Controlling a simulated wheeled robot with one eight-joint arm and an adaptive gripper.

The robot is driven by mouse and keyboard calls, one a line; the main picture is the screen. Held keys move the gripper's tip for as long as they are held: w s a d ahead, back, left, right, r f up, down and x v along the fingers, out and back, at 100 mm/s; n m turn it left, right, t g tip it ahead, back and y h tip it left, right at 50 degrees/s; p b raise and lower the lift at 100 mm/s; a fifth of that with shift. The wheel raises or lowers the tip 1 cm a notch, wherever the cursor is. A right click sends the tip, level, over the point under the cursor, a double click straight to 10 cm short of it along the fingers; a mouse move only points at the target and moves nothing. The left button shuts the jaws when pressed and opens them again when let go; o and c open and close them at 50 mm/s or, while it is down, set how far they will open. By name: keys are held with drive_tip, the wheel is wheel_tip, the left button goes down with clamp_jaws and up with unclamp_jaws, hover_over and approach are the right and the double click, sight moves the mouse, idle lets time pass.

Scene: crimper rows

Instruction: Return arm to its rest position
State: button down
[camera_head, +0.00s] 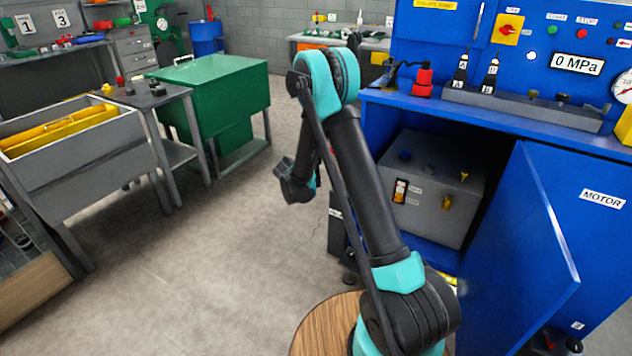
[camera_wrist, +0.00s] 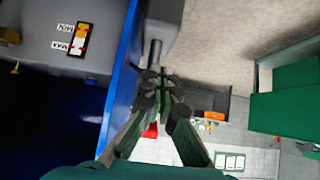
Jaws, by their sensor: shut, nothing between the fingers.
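My arm rises from the bottom of the head view, bent at a high elbow, with a dark wrist part hanging to the left over open floor. My gripper (camera_wrist: 161,90) shows in the wrist view with its fingers together and nothing between them. In the head view I cannot make out its fingertips. In the wrist view a blue panel edge lies just left of the fingers, and I cannot tell the gap between them.
The blue bench's cabinet door (camera_head: 525,250) stands open at the right, beside a grey tank (camera_head: 432,190), whose level gauge (camera_wrist: 80,42) shows in the wrist view. A green cabinet (camera_head: 215,95) and grey bin (camera_head: 85,155) stand left. Floor between is clear.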

drive_tip(key=s+d+r+n+g+y, duration=0.1)
drive_tip(key=s+d+r+n, duration=0.1)
drive_tip(key=s+d+r, duration=0.5)
drive_tip(key=s+d+r+n+g+y, duration=0.15)
drive_tip(key=s+r, duration=0.25)
drive_tip(key=s, duration=0.7)
drive_tip(key=s+n+g+y, duration=0.1)
drive_tip(key=s+n+y, duration=0.2)
drive_tip(key=s, duration=2)
drive_tip(key=shift+s+d+f+n, duration=0.15)
drive_tip(key=shift+s+d+n, duration=0.2)
drive_tip(key=shift+s+d, duration=0.1)
drive_tip(key=shift+w, duration=0.1)
